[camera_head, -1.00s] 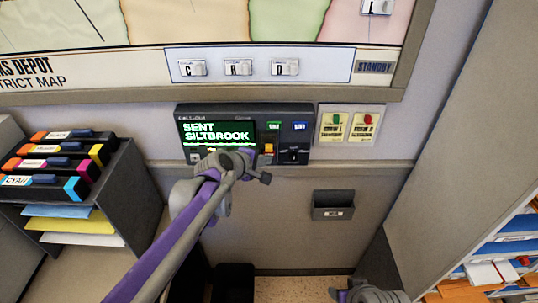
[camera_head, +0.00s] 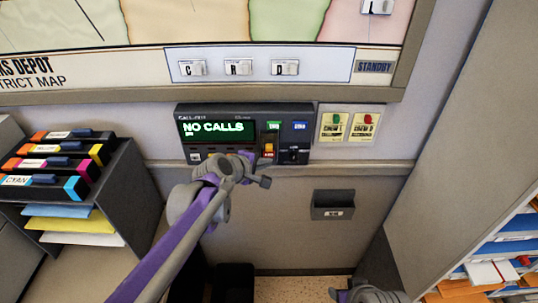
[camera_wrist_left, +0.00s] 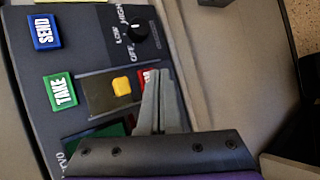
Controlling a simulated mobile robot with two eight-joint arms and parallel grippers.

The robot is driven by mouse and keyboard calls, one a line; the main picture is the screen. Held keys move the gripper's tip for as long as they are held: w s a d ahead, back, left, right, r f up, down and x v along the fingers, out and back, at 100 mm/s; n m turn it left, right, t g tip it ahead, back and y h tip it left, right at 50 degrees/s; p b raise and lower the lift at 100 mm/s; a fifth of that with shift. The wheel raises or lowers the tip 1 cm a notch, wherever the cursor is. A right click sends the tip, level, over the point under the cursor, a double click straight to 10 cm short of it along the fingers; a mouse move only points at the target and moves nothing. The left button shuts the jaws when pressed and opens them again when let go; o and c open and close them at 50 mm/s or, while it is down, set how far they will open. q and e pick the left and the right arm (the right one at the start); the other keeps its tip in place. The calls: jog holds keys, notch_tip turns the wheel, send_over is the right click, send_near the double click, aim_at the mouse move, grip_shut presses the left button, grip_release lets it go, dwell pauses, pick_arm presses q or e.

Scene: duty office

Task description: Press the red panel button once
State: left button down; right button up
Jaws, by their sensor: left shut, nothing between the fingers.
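The dark call panel (camera_head: 245,114) is on the wall, with a green-lit display (camera_head: 217,131) reading "NO CALLS". In the left wrist view, a red button (camera_wrist_left: 146,75) with white lettering is mostly hidden behind my left gripper's fingers. A yellow piece (camera_wrist_left: 122,86) sits in a brown recess beside it; it also shows in the head view (camera_head: 269,147). My left gripper (camera_wrist_left: 158,74) is shut and empty, its tips over or beside the red button; I cannot tell whether they touch.
The panel also has a green TAKE button (camera_wrist_left: 60,91), a blue SEND button (camera_wrist_left: 44,32) and a black knob (camera_wrist_left: 138,32). A plate with green and red pieces (camera_head: 348,124) is to the right. A rack of coloured boxes (camera_head: 60,165) stands left.

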pick_arm(q)
jog(key=s, duration=0.5)
dwell(0.5)
dwell(0.6)
jog(key=s+a+f+m+g+y, duration=0.1)
jog(key=s+a+f+m+y, duration=0.1)
jog(key=s, duration=0.7)
jog(key=s+a+f+m+g+y, duration=0.1)
jog(key=s+a+f+m+y, duration=0.1)
jog(key=s+a+f+m, duration=0.3)
jog(key=s+a+f+m+g+y, duration=0.2)
jog(key=s+a+f+m, duration=0.2)
jog(key=s+a, duration=0.5)
jog(key=s+m, duration=0.1)
jog(key=s, duration=0.2)
jog(key=shift+s+a+f+m, duration=0.2)
jog(key=shift+s+a+m, duration=0.1)
